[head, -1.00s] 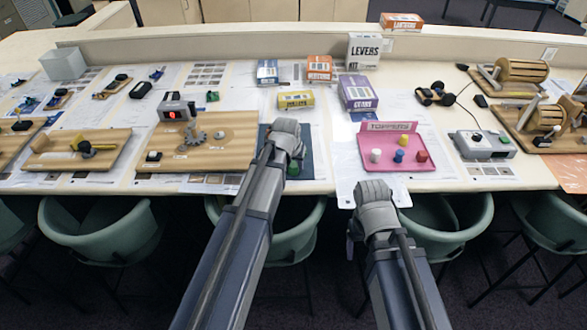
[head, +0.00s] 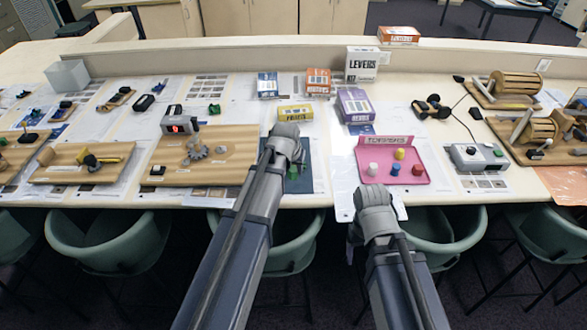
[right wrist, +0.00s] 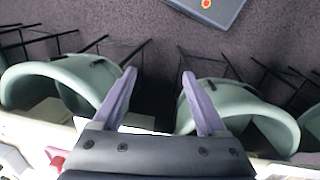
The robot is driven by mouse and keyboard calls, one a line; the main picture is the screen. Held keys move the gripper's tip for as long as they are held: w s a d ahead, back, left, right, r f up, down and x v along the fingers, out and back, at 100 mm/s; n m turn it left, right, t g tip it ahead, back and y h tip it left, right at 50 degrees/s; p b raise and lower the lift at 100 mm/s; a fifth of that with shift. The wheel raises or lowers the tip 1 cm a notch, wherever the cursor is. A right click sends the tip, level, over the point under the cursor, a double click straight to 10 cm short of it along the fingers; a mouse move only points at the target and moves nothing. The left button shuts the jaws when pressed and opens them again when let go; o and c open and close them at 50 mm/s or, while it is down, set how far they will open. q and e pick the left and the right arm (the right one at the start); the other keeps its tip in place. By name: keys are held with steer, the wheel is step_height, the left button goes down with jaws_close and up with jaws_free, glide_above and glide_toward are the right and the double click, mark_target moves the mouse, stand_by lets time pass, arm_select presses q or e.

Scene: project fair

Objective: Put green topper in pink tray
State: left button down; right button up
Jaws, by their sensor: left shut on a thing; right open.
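The green topper (head: 293,174) shows just below the hand of my left gripper (head: 290,168), over the dark mat (head: 307,180). My left gripper is shut on it; the fingertips are mostly hidden behind the hand. The pink tray (head: 368,147), with a raised label board at its back, lies to the right. It holds several toppers, among them a white one (head: 373,169), a yellow one (head: 399,154) and a red one (head: 418,169). My right gripper (head: 370,226) is at the table's front edge, before the tray. Its fingers are apart and empty in the right wrist view (right wrist: 158,78).
A wooden gear board (head: 225,165) lies left of the mat. A yellow box (head: 295,113) and a purple box (head: 355,105) stand behind. A grey device (head: 478,156) sits right of the tray. Green chairs (head: 120,240) line the front edge.

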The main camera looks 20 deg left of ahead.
mark_target(293, 168)
arm_select(q)
step_height(293, 168, up, 6)
steer(key=p, duration=0.4)
steer(key=shift+f, duration=0.35)
